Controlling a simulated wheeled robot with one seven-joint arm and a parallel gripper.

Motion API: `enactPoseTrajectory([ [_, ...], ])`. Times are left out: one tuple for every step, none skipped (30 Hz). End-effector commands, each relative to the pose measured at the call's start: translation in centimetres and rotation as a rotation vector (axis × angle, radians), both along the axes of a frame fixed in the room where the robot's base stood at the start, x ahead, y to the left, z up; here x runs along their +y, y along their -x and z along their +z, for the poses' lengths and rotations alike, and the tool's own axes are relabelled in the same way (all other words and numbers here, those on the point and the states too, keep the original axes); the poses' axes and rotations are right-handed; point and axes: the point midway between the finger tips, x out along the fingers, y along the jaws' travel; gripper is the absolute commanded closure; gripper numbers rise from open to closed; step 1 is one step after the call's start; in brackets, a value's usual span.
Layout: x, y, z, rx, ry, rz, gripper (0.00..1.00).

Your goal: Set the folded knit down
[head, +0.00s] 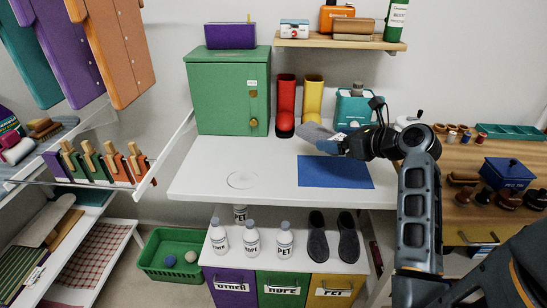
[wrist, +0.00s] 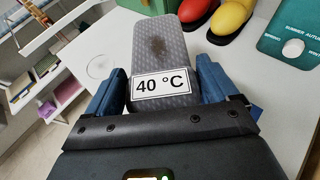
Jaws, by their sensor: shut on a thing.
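The folded knit (wrist: 160,42) is a grey, textured slab with a dark stain and a white label reading "40 °C". My gripper (wrist: 160,84) is shut on it, with one blue finger on each side. In the head view, my gripper (head: 347,145) holds the knit (head: 316,131) above the back part of the white table (head: 215,185), just behind a blue mat (head: 335,175). The knit looks clear of the tabletop, but the exact gap cannot be told. A faint circle (head: 242,180) is marked on the table, left of the mat.
A green cabinet (head: 228,95), red boots (head: 286,105), yellow boots (head: 312,100) and a teal box (head: 355,108) with a dial stand along the table's back. A wooden shelf (head: 340,43) hangs above. The table's front and left are free. Bottles and dark shoes sit below.

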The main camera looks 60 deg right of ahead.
Motion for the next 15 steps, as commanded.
enactPoseTrajectory([
  [0.0, 0.0, 0.0, 0.0, -0.001, -0.001, 0.45],
  [0.0, -0.1, -0.1, 0.001, -0.001, -0.001, 0.45],
  [0.0, -0.4, -0.3, 0.001, -0.001, 0.0, 0.45],
  [0.1, -0.7, -0.5, 0.001, -0.002, 0.0, 0.45],
  [0.2, -1.1, -0.7, 0.001, -0.002, 0.001, 0.45],
  [0.4, -1.8, -1.1, 0.001, -0.003, 0.002, 0.45],
  [0.5, -2.4, -1.5, 0.002, -0.003, 0.003, 0.45],
  [0.7, -3.0, -1.9, 0.002, -0.004, 0.004, 0.45],
  [0.8, -3.8, -2.4, 0.002, -0.003, 0.003, 0.45],
  [1.0, -4.4, -2.8, 0.001, -0.004, 0.003, 0.45],
  [1.1, -5.1, -3.1, 0.002, -0.004, 0.004, 0.45],
  [1.2, -5.9, -3.6, 0.002, -0.003, 0.003, 0.45],
  [1.4, -6.5, -4.0, 0.001, -0.003, 0.003, 0.45],
  [1.6, -7.1, -4.3, 0.001, -0.002, 0.004, 0.45],
  [1.7, -7.9, -4.8, 0.002, -0.002, 0.003, 0.45],
])
